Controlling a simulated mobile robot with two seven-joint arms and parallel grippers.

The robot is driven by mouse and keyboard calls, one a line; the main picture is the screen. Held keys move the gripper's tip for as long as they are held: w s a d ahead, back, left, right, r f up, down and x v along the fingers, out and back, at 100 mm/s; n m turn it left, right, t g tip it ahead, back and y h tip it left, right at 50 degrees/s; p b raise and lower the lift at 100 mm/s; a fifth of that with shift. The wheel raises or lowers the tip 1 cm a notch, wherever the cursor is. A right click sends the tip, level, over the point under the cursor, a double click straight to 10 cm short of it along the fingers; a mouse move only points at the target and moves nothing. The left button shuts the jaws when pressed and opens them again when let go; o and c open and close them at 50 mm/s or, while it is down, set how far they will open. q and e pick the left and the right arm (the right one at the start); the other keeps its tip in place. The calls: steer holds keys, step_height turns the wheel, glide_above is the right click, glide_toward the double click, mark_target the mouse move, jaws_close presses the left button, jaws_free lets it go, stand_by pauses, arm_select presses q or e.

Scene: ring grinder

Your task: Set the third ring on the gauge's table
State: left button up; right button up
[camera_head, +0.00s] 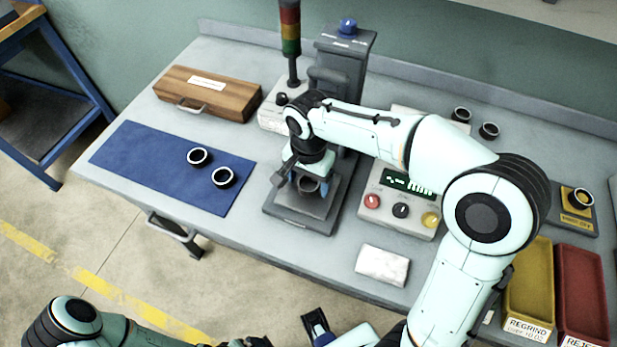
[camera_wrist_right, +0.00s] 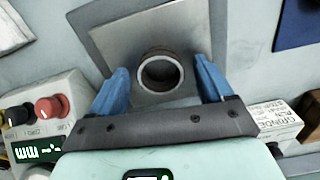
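A dark ring with a bright rim (camera_wrist_right: 161,72) stands on the square metal table (camera_wrist_right: 118,36) of the grey column device in the right wrist view. In the head view the ring (camera_head: 308,184) shows under my right gripper (camera_head: 306,178), on the device's base (camera_head: 300,212). My right gripper's blue fingers (camera_wrist_right: 160,80) are apart on either side of the ring, with a gap at each side. Two more rings lie on the blue mat, one farther back (camera_head: 198,156) and one nearer (camera_head: 222,177). My left arm is at the bottom left; its gripper's opening cannot be made out.
A control box with a green display (camera_head: 408,183) stands right of the device. Two dark rings (camera_head: 475,122) stand behind it, and another ring (camera_head: 581,197) is on a pad at far right. Yellow (camera_head: 530,285) and red (camera_head: 582,290) trays, a white cloth (camera_head: 382,265) and a wooden case (camera_head: 207,92) are around.

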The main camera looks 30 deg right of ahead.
arm_select(q)
steer(key=r+p, duration=0.1)
steer(key=w+r+p, duration=0.1)
steer(key=shift+r, duration=0.3)
arm_select(e)
step_height(320, 180, up, 12)
steer(key=shift+r, duration=0.2)
stand_by(0.4)
